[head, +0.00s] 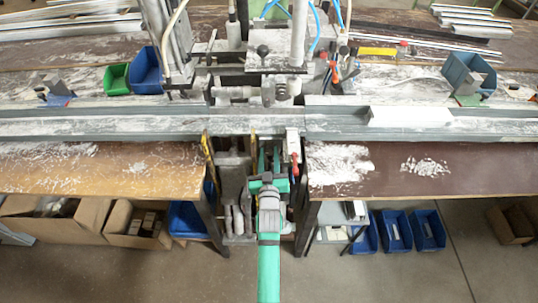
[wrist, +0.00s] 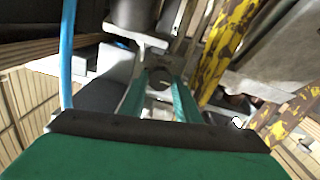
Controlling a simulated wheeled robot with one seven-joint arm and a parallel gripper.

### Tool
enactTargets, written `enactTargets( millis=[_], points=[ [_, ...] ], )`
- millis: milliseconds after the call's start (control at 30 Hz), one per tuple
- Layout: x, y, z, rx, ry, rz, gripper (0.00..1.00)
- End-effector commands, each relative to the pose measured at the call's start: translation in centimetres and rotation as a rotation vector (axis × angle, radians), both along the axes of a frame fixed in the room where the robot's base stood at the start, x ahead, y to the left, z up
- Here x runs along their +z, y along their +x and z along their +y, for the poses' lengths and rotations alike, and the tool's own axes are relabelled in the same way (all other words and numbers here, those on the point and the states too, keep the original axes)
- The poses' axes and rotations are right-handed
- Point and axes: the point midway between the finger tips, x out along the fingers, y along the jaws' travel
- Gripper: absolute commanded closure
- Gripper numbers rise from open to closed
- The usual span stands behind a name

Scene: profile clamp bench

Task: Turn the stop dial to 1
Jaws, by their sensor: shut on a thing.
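The stop dial (wrist: 159,77) shows in the wrist view as a small dark round knob with a pale mark on it. It sits between the tips of my two green fingers. My gripper (wrist: 160,92) is shut on the dial. No numbers can be read, so the setting cannot be told. In the head view my gripper (head: 269,160) reaches into the gap between the two bench tops, below the clamp rail. The dial cannot be made out there.
A long grey rail (head: 100,123) crosses the bench, with a white profile (head: 410,117) on its right part. Yellow worn bars (wrist: 228,45) and a blue hose (wrist: 67,50) lie close beside my gripper. Blue bins (head: 428,230) stand below the right bench.

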Motion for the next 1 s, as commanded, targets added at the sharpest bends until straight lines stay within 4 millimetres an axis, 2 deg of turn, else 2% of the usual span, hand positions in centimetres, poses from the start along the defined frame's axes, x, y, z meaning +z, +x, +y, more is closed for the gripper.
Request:
enactTargets(
  millis=[267,1000],
  points=[
    [-0.01,-0.02,0.04,0.001,0.169,0.0,0.93],
    [-0.09,-0.03,-0.17,0.001,0.82,0.0,0.93]
  ],
)
